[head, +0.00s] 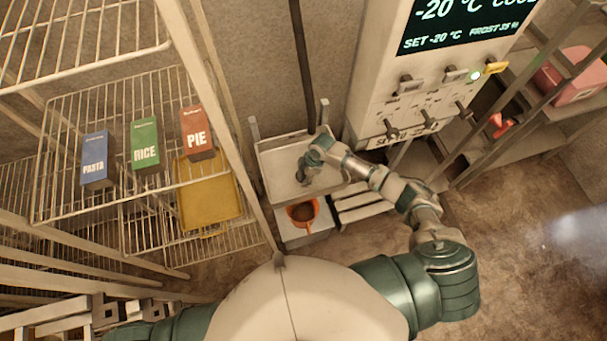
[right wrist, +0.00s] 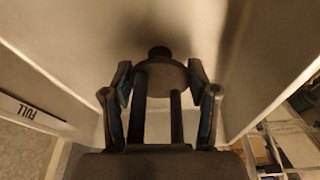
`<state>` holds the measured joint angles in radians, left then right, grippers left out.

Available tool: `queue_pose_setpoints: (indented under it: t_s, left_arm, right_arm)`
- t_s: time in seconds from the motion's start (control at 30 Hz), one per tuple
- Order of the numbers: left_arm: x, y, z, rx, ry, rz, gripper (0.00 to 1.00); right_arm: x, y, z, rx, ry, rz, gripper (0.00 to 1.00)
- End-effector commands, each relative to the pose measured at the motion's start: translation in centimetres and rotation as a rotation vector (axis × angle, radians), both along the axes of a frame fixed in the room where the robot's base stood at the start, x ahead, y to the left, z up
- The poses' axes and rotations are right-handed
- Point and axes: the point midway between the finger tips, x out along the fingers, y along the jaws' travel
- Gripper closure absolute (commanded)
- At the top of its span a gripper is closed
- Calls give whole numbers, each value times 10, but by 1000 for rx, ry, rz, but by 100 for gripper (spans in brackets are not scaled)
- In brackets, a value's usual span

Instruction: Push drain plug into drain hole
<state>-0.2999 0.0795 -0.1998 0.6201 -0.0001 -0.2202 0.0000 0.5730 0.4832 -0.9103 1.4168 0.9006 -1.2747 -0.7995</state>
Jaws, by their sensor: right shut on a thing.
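My right gripper (head: 305,174) reaches down into a pale grey basin (head: 276,156) beside the control cabinet. In the right wrist view, the right gripper (right wrist: 161,95) has its two fingers closed in on a dark rounded piece (right wrist: 160,75), which looks like the drain plug. A small darker round spot (right wrist: 158,52) shows just beyond this piece, against the basin floor. I cannot tell whether it is the drain hole or part of the plug. My left arm shows only at the lower left, and its gripper cannot be made out.
An orange pan (head: 303,212) stands just below the basin. Wire shelving (head: 60,215) on the left holds blue, green and red boxes and a yellow tray (head: 208,198). The control cabinet (head: 420,75) rises behind my right arm. Basin walls rise close on both sides of the gripper.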

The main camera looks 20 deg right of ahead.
Motion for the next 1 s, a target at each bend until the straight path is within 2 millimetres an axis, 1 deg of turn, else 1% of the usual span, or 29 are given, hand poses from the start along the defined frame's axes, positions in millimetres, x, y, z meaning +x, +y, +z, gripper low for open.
queue_pose_setpoints:
  t_s: [0.3, 0.57, 1.0]
  left_arm:
    - [0, 0, 0, 0, 0, -1, 20]
    - [0, 0, 5, 0, 0, -1, 20]
    - [0, 0, 4, 0, 0, -1, 20]
  right_arm:
    - [0, 0, 0, 0, 0, 0, 100]
    - [0, -1, 1, 0, 0, -1, 100]
    - [0, -1, 0, 0, 0, 0, 100]
